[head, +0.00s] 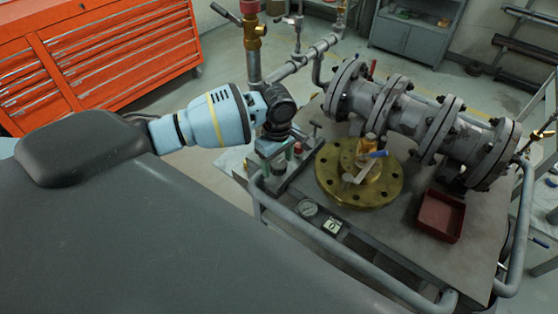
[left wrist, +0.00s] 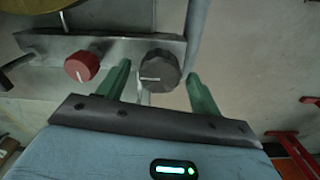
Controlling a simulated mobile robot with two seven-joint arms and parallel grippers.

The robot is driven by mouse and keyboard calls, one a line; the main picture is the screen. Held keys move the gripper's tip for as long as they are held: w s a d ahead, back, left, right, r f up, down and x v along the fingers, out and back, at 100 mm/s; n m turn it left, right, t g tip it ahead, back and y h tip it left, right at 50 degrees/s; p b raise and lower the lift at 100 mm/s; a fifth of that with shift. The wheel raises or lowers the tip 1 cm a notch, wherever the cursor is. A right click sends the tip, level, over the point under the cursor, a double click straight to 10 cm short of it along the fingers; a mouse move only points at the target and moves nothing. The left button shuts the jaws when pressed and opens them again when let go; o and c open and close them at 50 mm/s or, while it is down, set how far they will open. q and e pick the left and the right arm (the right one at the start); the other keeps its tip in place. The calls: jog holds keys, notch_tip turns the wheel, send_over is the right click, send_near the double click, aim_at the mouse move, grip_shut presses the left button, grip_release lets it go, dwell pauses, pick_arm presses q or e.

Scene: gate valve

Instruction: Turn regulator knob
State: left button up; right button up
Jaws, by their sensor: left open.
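A dark grey round knob (left wrist: 160,72) with a pale line on its face sits on a metal block (left wrist: 112,47) in the left wrist view. A red knob (left wrist: 82,66) sits left of it on the same block. My left gripper (left wrist: 158,80) is open, with one green finger on each side of the grey knob; contact cannot be made out. In the head view my left gripper (head: 274,150) points down over the block (head: 285,178) at the cart's left end. The red knob (head: 298,148) shows there; the grey one is hidden. My right gripper is out of view.
A brass flange (head: 335,188) with tools on it lies right of the block. A flanged grey pipe (head: 400,110) runs behind it. A red tray (head: 440,215) sits at the right, and a tubular rail (head: 340,250) edges the cart.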

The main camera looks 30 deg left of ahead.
pick_arm(q)
jog(key=shift+f, duration=0.2)
jog(key=c, duration=1)
